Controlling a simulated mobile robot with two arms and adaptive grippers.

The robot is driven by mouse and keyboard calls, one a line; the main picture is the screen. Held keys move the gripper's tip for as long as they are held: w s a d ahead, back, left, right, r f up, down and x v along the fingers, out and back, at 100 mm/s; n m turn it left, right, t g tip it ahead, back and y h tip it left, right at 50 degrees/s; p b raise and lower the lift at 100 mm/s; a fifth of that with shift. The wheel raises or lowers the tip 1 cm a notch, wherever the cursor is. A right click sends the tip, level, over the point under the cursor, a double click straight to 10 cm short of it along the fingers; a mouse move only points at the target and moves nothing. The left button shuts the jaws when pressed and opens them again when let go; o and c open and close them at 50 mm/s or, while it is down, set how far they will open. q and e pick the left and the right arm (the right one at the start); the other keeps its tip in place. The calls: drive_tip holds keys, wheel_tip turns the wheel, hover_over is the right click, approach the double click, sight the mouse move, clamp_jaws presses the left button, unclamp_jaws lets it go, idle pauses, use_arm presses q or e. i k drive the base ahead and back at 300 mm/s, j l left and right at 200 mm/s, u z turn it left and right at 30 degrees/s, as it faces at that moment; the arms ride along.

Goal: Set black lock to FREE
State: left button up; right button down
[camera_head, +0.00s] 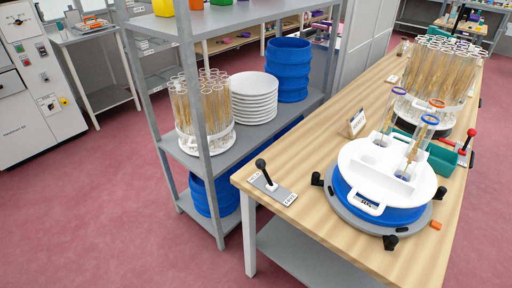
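The black lock is a black lever with a ball knob (261,164) on a grey plate (272,188) at the left edge of the wooden table. The lever tilts toward the far left end of its plate. A small white label (290,199) lies at the plate's near right end, and another (255,177) at its far left end. Their lettering is too small to read surely. Neither of my grippers is in view.
On the wooden table (325,135), right of the lever, a blue and white round device (366,165) holds tubes with wheat ears. A red-knobbed lever (470,134) stands behind it. A sign (356,123) stands nearby. A grey shelf (258,132) with plates (254,97) stands left.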

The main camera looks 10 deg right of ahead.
sight(260, 164)
drive_tip(key=i+j+z, duration=0.3)
drive_tip(key=j, duration=0.3)
drive_tip(key=i+j+z, duration=0.15)
drive_tip(key=j, duration=0.2)
drive_tip(key=i+j+z, duration=0.15)
drive_tip(key=j, duration=0.2)
